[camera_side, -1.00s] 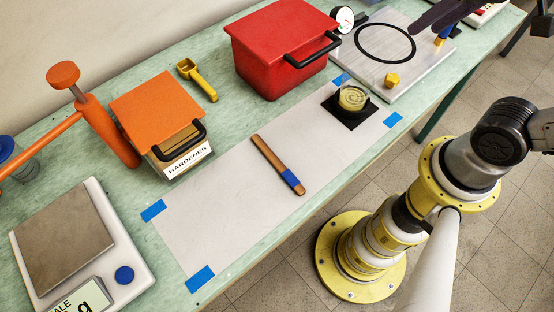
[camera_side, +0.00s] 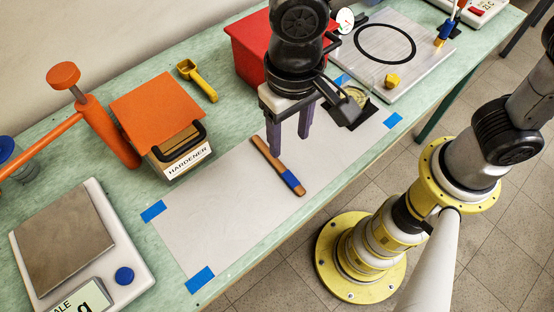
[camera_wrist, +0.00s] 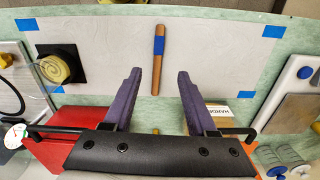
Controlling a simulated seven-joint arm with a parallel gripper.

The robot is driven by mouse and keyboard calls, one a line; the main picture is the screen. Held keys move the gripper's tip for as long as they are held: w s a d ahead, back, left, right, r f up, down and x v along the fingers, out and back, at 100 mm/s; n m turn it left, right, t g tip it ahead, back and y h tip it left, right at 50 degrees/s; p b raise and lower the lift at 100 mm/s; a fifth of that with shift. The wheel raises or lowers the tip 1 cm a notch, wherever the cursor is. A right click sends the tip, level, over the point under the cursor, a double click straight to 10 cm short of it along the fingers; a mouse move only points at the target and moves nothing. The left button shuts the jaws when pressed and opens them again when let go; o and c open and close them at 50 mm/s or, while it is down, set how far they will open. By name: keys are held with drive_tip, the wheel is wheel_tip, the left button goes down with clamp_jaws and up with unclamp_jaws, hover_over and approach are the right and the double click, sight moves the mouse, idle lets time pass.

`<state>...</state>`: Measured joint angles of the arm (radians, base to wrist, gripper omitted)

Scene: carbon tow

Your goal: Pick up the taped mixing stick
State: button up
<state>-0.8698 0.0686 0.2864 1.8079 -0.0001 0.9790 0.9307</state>
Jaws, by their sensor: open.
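My gripper (camera_side: 289,145) is open and empty, with two purple fingers pointing down. It hangs above the sheet near the bare end of the stick, apart from it. My gripper also shows in the wrist view (camera_wrist: 160,75).
A red box (camera_side: 245,55) stands behind my gripper. A cup (camera_wrist: 58,68) on a black square sits near the sheet's end. The sheet around the stick is clear.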

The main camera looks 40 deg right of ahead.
sight(289, 177)
drive_tip(key=f, duration=1.2)
drive_tip(key=shift+s+d+f, duration=0.15)
drive_tip(key=shift+d+f, duration=0.05)
drive_tip(key=shift+f, duration=0.1)
clamp_jaws()
